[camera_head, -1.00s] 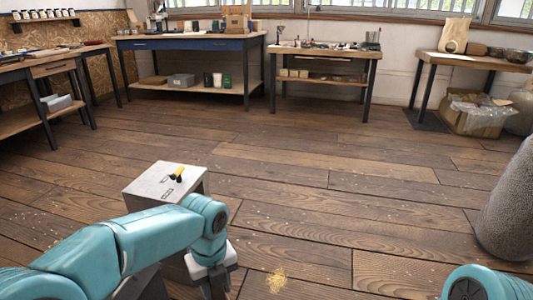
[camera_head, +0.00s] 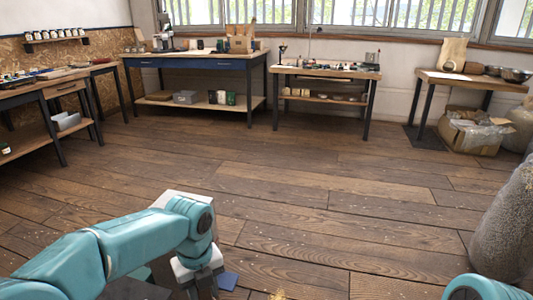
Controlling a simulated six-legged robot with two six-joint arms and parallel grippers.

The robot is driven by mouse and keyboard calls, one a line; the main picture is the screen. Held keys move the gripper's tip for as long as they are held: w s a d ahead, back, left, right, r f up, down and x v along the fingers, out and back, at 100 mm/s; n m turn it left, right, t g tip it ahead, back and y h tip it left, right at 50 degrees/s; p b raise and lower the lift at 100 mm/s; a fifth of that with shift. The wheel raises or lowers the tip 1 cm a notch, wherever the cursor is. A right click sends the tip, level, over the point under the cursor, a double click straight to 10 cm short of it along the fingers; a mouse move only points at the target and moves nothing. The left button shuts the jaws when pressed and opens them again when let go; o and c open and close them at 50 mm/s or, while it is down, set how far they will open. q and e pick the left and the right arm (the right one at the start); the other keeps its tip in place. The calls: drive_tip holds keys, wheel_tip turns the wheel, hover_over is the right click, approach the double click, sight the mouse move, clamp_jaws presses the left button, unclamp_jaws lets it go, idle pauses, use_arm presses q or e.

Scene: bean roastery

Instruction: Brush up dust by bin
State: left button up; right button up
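Pale yellow dust (camera_head: 278,295) lies on the floor at the bottom edge, mostly cut off. A light grey box (camera_head: 182,195) stands left of it, largely hidden behind my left arm. No brush shows now on the visible part of the box. My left gripper (camera_head: 207,291) points down at the bottom edge, left of the dust; its fingertips are cut off, so its opening is unclear. A small flat blue thing (camera_head: 228,281) shows just right of it; I cannot tell whether it is held. Only a teal part of my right arm shows at bottom right; its gripper is out of view.
A tall grey speckled object (camera_head: 508,225), perhaps a sack or bin, stands at the right edge. Workbenches (camera_head: 190,62) line the back and left. A cardboard box (camera_head: 474,132) sits at back right. The middle of the wooden floor (camera_head: 300,180) is clear.

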use_arm(q)
drive_tip(key=a+r+n+p, duration=0.3)
drive_tip(key=r+n+p, duration=0.6)
drive_tip(key=r+p, duration=0.4)
drive_tip(key=a+r+n+p, duration=0.3)
drive_tip(key=r+n+p, duration=0.6)
drive_tip(key=r+p, duration=0.35)
drive_tip(key=s+f+n, duration=0.1)
drive_tip(key=n, duration=0.3)
drive_tip(key=s+f+n, duration=0.1)
drive_tip(key=f+n, duration=0.1)
drive_tip(key=n, duration=0.1)
drive_tip(key=s+f+n+b, duration=0.1)
drive_tip(key=n, duration=0.3)
drive_tip(key=shift+s+d+f+n, duration=0.2)
drive_tip(key=shift+d+f+n, duration=0.1)
drive_tip(key=shift+f, duration=0.1)
use_arm(e)
wheel_tip(320, 180, up, 25)
drive_tip(key=s+g, duration=0.1)
drive_tip(key=s, duration=0.1)
drive_tip(key=shift+s+a+n, duration=0.3)
drive_tip(key=shift+s+a, duration=0.05)
drive_tip(key=shift+a, duration=0.1)
